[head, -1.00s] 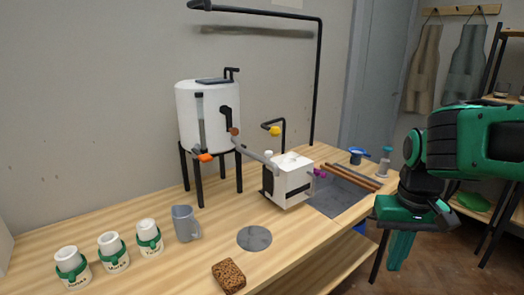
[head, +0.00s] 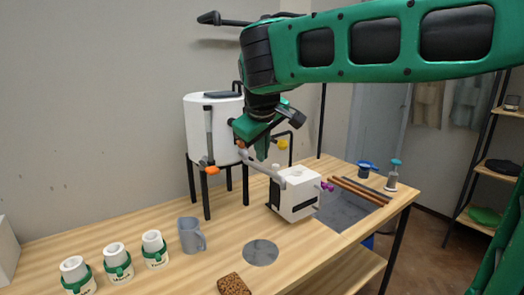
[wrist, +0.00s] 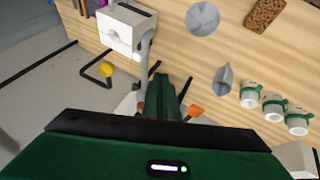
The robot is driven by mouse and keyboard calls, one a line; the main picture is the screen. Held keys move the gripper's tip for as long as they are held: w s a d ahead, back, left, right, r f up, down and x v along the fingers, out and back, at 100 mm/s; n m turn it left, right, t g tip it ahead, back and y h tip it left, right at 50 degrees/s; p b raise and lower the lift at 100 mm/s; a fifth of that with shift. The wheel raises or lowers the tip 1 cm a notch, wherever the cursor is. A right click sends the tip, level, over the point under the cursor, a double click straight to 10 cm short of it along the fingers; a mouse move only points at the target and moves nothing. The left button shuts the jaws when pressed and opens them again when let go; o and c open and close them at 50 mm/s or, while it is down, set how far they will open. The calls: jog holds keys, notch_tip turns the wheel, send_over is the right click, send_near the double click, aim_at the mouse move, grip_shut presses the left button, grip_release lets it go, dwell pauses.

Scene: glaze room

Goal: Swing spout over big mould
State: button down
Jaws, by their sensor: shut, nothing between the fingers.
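The spout (head: 262,165) is a grey pipe running from the white tank (head: 220,130) down towards a white block-shaped mould (head: 297,200) on the bench. Its free end lies by the mould's near left upper edge in the head view. In the wrist view the spout (wrist: 146,52) passes along the right side of the mould (wrist: 125,28); I cannot tell whether its mouth is above the mould's top. My gripper (head: 262,155) is shut and empty, pointing down close to the spout's tank end. Its green fingers (wrist: 168,85) show beside the pipe; contact is unclear.
An orange lever (head: 212,170) is on the tank's front, and a yellow knob (head: 282,144) is on a black bent rod behind the mould. A grey jug (head: 190,235), several green-banded jars (head: 117,262), a grey disc (head: 260,252) and a brown sponge (head: 234,285) occupy the front.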

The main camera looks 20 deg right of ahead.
jog(key=w+d+f, duration=0.4)
jog(key=w+f, duration=0.1)
jog(key=f, duration=0.1)
jog(key=shift+w+d, duration=0.25)
jog(key=shift+d, duration=0.05)
dwell(0.3)
